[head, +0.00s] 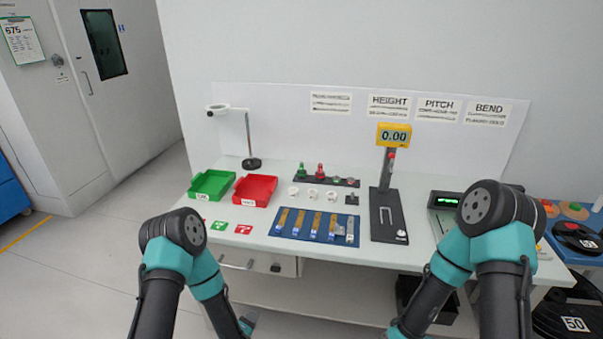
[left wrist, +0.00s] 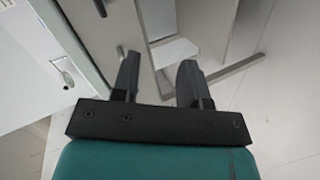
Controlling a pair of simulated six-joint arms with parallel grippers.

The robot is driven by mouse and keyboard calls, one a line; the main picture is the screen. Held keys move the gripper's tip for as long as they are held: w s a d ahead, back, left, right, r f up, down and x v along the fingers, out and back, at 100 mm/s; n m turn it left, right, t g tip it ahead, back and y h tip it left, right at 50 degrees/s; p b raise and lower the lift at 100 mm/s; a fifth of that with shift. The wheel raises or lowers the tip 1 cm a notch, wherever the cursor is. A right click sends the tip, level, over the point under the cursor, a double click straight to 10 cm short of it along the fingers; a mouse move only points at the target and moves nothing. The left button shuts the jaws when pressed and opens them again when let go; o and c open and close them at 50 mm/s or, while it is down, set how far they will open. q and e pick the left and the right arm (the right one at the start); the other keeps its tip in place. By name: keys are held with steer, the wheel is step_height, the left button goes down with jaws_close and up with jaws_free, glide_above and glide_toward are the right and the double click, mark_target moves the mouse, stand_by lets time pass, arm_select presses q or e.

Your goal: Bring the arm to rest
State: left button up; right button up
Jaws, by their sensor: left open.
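My left arm stands at the lower left of the head view, bent in front of the table with its forearm pointing down. My left gripper (head: 248,322) is low at the bottom edge there, partly cut off, below the tabletop and apart from it. In the left wrist view the left gripper (left wrist: 160,65) has its two dark fingers apart with nothing between them. My right arm is bent the same way at the lower right of the head view. Its gripper is out of the picture.
The table (head: 330,258) holds a green tray (head: 211,184), a red tray (head: 255,190), a blue mat (head: 283,232) with several strips, and a gauge (head: 394,135) reading 0.00. A magnifier stand (head: 248,140) is at the back left. Open floor (head: 60,290) lies left.

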arm_select(q)
steer(key=s+a+m+g, duration=0.2)
steer(key=s+m+g, duration=0.2)
steer(key=s+g, duration=0.2)
steer(key=s+a+m+g, duration=0.3)
steer(key=s+m+g, duration=0.2)
steer(key=s, duration=0.6)
steer(key=shift+a+r+g, duration=0.15)
steer(key=shift+r+g, duration=0.25)
steer(key=shift+r, duration=0.05)
